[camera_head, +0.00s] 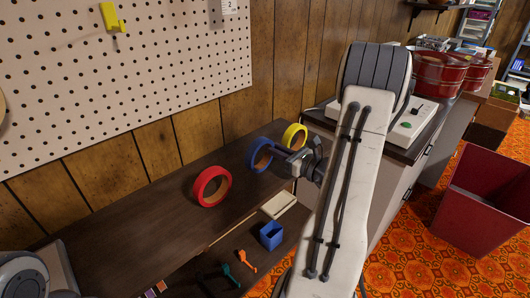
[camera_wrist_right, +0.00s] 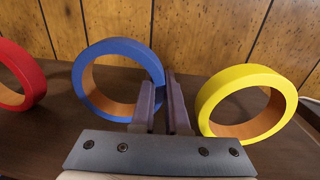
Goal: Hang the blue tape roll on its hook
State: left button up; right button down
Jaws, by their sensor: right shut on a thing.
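The blue tape roll (camera_head: 260,155) stands on its edge on the dark bench top, between the red roll and the yellow roll. My right gripper (camera_head: 300,158) reaches it from the right. In the right wrist view, the blue roll (camera_wrist_right: 105,47) stands upright and its right rim sits between the fingers (camera_wrist_right: 162,100), one inside the ring and one outside. The gripper is shut on that rim. A yellow hook (camera_head: 111,18) is on the pegboard at upper left. No blue hook shows. My left gripper is not in view.
A red tape roll (camera_head: 212,187) and a yellow tape roll (camera_head: 294,136) stand on either side. The white pegboard (camera_head: 150,75) hangs on the wood-panelled wall. A blue box (camera_head: 271,235) and small tools lie at the front. A red bin (camera_head: 487,200) stands on the floor.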

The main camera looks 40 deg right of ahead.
jog(key=shift+r, duration=0.7)
notch_tip(320, 180, up, 3)
jog(key=shift+r+p, duration=0.1)
jog(key=shift+p, duration=0.55)
jog(key=s+d+r+p, duration=0.1)
jog(key=s+d+r, duration=0.5)
jog(key=s, duration=0.4)
jog(key=shift+r+p, duration=0.2)
jog(key=shift+p, duration=0.15)
